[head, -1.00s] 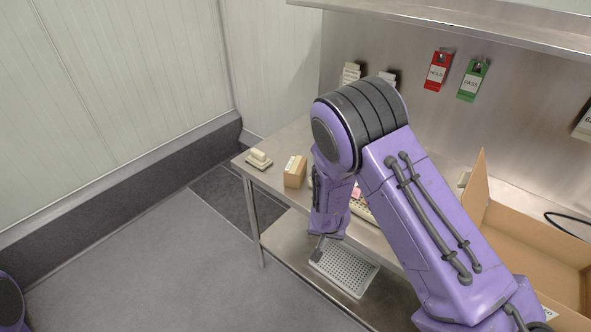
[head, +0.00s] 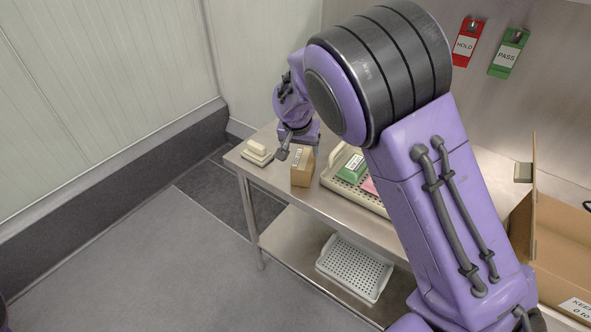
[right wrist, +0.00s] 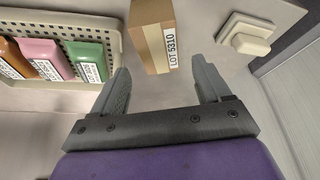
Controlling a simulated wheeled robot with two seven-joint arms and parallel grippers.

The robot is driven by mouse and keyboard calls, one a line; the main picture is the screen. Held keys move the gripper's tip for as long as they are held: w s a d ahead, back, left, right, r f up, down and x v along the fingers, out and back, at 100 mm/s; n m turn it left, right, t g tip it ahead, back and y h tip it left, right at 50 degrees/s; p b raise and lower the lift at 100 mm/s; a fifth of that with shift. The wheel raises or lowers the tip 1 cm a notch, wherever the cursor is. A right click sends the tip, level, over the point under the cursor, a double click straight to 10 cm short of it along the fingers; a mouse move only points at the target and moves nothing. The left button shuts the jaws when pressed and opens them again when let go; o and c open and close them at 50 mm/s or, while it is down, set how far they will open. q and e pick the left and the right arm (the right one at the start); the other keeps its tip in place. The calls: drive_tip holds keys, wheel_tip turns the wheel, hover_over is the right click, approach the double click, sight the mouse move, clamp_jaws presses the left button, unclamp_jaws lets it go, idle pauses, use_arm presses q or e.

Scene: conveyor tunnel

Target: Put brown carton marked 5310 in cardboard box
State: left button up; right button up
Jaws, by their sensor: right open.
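The brown carton (head: 301,172) stands on the steel table near its left end. In the right wrist view the carton (right wrist: 152,32) shows a label reading LOT 5310. My right gripper (head: 296,146) is above and just behind the carton. In the right wrist view my right gripper (right wrist: 160,70) is open, its fingers apart with the carton beyond and between their tips, not held. The open cardboard box (head: 560,240) stands at the right of the table, partly cut off by the frame and partly hidden by my right arm. My left gripper is not in view.
A perforated tray (head: 334,184) right of the carton holds green, pink and brown packs. A cream block on a base (head: 257,152) sits to the left. A white perforated tray (head: 355,268) lies on the lower shelf. Red HOLD and green PASS tags hang on the back wall.

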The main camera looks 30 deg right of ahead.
sight(302, 160)
drive_tip(key=shift+s+f+b, duration=0.15)
drive_tip(key=shift+f+b, duration=0.15)
drive_tip(key=shift+f, duration=0.25)
drive_tip(key=shift+s+f, duration=0.1)
drive_tip(key=shift+s, duration=0.05)
drive_tip(key=x, duration=0.2)
drive_tip(key=w+p+x, duration=0.1)
drive_tip(key=x, duration=0.2)
drive_tip(key=shift+s+a, duration=0.1)
drive_tip(key=x, duration=0.1)
drive_tip(key=p+x, duration=0.1)
drive_tip(key=x, duration=0.1)
drive_tip(key=p+x, duration=0.1)
drive_tip(key=x, duration=0.1)
drive_tip(key=shift+s+d, duration=0.1)
drive_tip(key=shift+d, duration=0.25)
drive_tip(key=shift+f, duration=0.15)
drive_tip(key=c, duration=0.8)
drive_tip(key=shift+c, duration=0.9)
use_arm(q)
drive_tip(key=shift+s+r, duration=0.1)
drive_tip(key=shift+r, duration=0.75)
